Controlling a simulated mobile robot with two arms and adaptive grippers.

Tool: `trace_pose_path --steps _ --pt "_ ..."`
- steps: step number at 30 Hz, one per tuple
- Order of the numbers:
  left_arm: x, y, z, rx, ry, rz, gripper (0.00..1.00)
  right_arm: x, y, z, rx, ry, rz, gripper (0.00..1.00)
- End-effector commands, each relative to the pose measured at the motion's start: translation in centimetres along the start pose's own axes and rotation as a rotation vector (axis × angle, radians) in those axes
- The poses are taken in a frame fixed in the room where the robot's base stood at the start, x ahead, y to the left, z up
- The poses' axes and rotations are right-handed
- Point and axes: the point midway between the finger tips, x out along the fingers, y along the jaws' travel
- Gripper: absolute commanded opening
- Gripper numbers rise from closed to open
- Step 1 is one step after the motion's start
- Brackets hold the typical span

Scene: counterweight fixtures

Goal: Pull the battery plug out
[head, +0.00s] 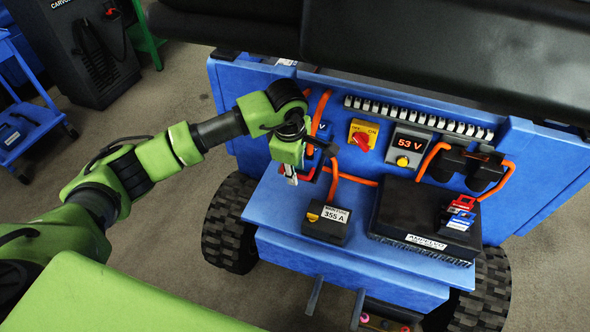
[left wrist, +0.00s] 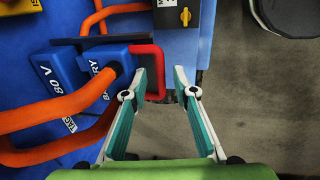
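The blue battery plug (left wrist: 92,57), marked "BATTERY", sits against a blue block (left wrist: 56,72) marked "80 V" in the left wrist view. A thick orange cable runs into it. Its red loop handle (left wrist: 161,80) sticks out to the right. My left gripper (left wrist: 165,68) is open, with its left finger overlapping the handle loop and the handle's outer bar between the fingers, nearer the left one. I cannot tell whether they touch. In the head view, my left gripper (head: 290,178) is at the left of the blue truck panel and mostly hides the plug. My right gripper is not in view.
Orange cables cross the blue panel (head: 400,95). To the right are a red rotary switch (head: 365,140), a 53 V display (head: 408,144) and a black controller box (head: 425,215). A 355 A unit (head: 327,221) sits on the ledge below.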

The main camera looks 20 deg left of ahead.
Motion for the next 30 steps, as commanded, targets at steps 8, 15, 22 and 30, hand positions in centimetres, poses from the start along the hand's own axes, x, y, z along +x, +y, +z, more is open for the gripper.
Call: trace_pose_path --steps 8,15,22,30 --pt "-5.2 0.2 -0.1 0.0 -0.001 0.006 0.26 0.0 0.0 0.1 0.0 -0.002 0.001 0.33" --pt "-9.7 0.1 -0.1 -0.001 0.001 0.002 0.26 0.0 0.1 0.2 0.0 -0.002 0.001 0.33" --pt "-11.4 0.0 -0.1 -0.001 0.001 0.0 0.26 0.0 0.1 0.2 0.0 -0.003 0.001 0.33" --pt "-11.5 0.0 -0.1 -0.001 0.001 -0.001 0.26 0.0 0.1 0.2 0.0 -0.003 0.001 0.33"
